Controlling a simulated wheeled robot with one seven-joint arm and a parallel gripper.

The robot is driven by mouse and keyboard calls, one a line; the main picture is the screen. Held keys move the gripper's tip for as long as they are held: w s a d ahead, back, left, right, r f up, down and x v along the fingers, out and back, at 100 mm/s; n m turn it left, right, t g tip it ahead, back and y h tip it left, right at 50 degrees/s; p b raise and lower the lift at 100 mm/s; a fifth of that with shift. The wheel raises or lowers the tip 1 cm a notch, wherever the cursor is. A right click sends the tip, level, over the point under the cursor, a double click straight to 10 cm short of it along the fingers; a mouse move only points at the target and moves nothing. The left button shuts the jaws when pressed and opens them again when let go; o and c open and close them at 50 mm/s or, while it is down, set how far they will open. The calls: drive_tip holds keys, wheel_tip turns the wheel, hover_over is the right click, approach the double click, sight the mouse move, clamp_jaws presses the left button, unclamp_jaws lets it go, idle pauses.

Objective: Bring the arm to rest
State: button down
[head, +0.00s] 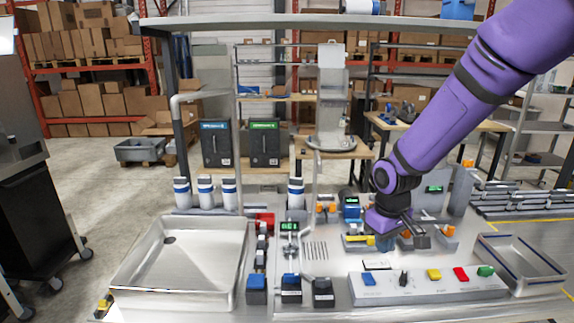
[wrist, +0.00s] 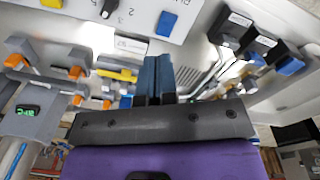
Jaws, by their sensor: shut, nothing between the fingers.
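My purple arm reaches in from the upper right of the head view. My gripper (head: 418,240) hangs over the right part of the workbench, above the grey control panel's back edge. In the wrist view its two dark fingers (wrist: 157,72) lie together, shut with nothing seen between them. The control panel (head: 330,290) carries a blue, a yellow, a red and a green button and a black knob; part of it shows in the wrist view (wrist: 125,15). A yellow piece (head: 358,238) lies just left of the gripper, apart from it as far as I can tell.
A large steel tray (head: 135,275) fills the bench's left side, and a smaller tray (head: 535,275) stands at the right. Several dispensers with a blue (head: 257,283) or black front line the middle. Orange-tipped grey holders (wrist: 40,55) stand near the gripper. An overhead shelf (head: 230,24) spans the back.

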drive_tip(key=s+d+r+m+t, duration=0.2)
drive_tip(key=s+r, duration=0.9)
drive_tip(key=s+d+r+m+t, duration=0.2)
drive_tip(key=s+d+r+m, duration=0.1)
drive_tip(key=s+r, duration=0.8)
drive_tip(key=shift+s+d+r+t, duration=0.15)
drive_tip(key=shift+s+d+t, duration=0.25)
drive_tip(key=shift+s, duration=0.1)
drive_tip(key=shift+w+a, duration=0.1)
